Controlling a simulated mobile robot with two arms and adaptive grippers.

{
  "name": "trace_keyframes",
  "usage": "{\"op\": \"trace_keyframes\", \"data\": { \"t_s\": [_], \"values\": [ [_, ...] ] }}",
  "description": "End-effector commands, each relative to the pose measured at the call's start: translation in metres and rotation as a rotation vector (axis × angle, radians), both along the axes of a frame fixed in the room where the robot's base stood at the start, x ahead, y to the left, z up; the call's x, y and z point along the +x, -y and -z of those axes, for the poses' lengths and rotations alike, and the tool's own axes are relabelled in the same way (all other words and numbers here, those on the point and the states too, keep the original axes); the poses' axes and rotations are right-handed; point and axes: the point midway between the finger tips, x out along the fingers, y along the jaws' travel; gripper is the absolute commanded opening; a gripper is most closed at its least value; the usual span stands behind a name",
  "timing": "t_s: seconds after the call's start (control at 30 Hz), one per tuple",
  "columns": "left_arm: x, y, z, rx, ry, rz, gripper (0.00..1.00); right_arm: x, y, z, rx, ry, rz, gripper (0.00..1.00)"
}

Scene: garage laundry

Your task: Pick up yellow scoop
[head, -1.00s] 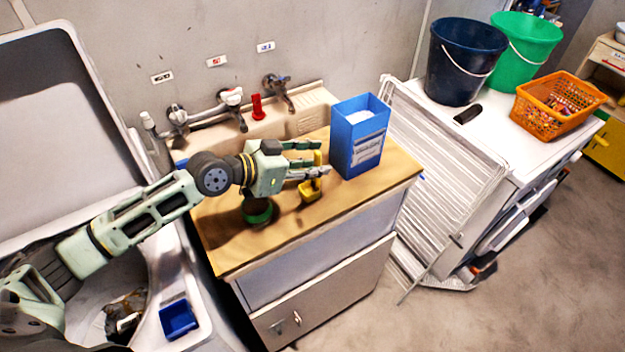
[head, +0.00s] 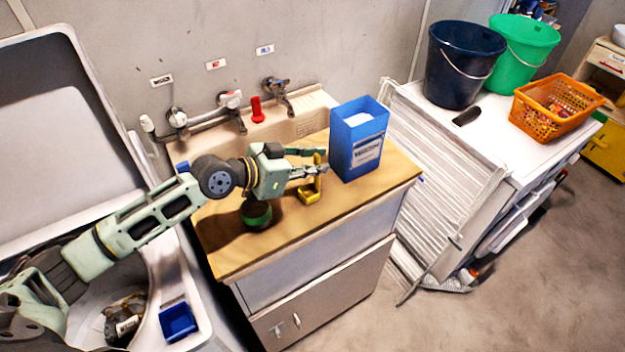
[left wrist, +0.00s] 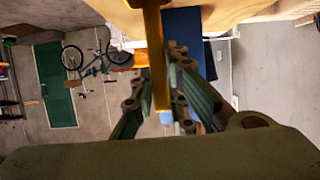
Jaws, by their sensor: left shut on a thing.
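The yellow scoop (head: 308,195) is at the wooden counter top (head: 235,241), just left of the blue box. Its handle stands upright. My left gripper (head: 318,163) is shut on the handle, with its fingers level. In the left wrist view the yellow handle (left wrist: 158,70) runs down between the two fingers of my left gripper (left wrist: 168,112). The scoop's bowl is low, at or close above the counter; I cannot tell whether it touches. My right gripper is not in view.
The open blue box (head: 357,145) stands close right of the scoop. A dark round thing with a green base (head: 256,214) stands on the counter below my wrist. Behind are a sink (head: 285,130) with taps and a red object (head: 257,109). A white drying rack (head: 440,165) leans at right.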

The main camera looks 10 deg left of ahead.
Motion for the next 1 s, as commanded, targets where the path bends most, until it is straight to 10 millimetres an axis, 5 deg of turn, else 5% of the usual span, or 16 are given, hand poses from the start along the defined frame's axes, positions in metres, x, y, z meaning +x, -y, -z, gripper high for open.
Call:
{"op": "trace_keyframes", "data": {
  "t_s": [0.23,0.43,0.7,1.0],
  "values": [
    [0.000,0.000,-0.009,0.002,0.002,0.001,0.00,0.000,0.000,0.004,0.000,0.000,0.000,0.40],
    [0.000,0.002,-0.043,0.001,0.007,0.002,0.00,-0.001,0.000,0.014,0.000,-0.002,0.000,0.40],
    [0.005,0.064,-0.077,-0.004,0.006,0.006,0.00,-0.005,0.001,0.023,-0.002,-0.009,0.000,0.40],
    [0.008,0.105,-0.103,-0.001,0.002,0.001,0.00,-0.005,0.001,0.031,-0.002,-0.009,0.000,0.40]
  ]
}}
